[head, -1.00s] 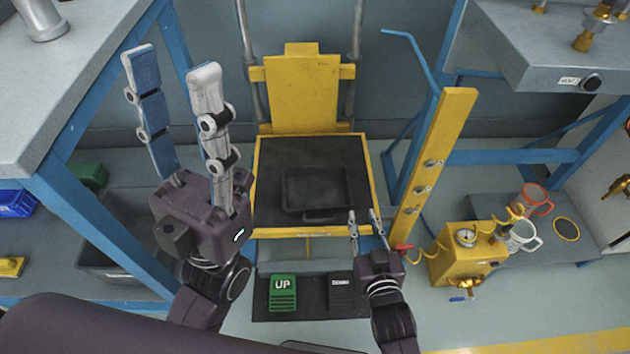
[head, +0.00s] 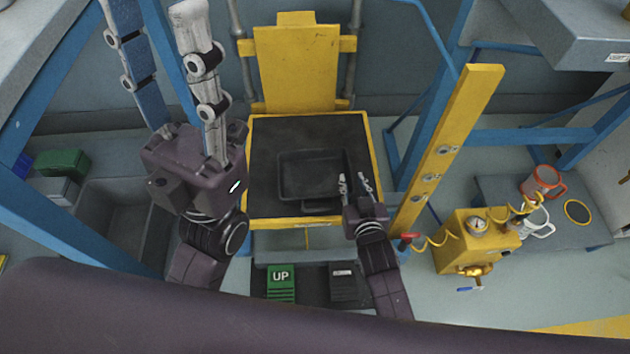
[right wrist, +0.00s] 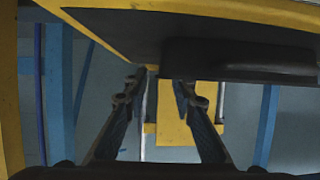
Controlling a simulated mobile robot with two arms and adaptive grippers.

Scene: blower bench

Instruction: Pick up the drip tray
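The drip tray (head: 308,176) is a dark, shallow rectangular tray lying flat on the black top of a yellow-framed lift platform (head: 265,140). In the right wrist view the dark tray (right wrist: 235,58) is at upper right, beside the fingers. My right gripper (head: 354,178) is at the tray's front right corner. Its fingers are apart with nothing between them in the right wrist view (right wrist: 165,82). I cannot tell whether a finger touches the tray. My left gripper (head: 147,12) is raised left of the platform, open and empty, its fingertips near the top edge of the picture.
A yellow post (head: 452,140) with knobs stands right of the platform. A yellow pump unit (head: 470,243) with a coiled hose, and a red mug (head: 541,182), are further right. A green UP pedal (head: 281,282) and a dark pedal (head: 343,283) lie below. Blue bench legs flank the platform.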

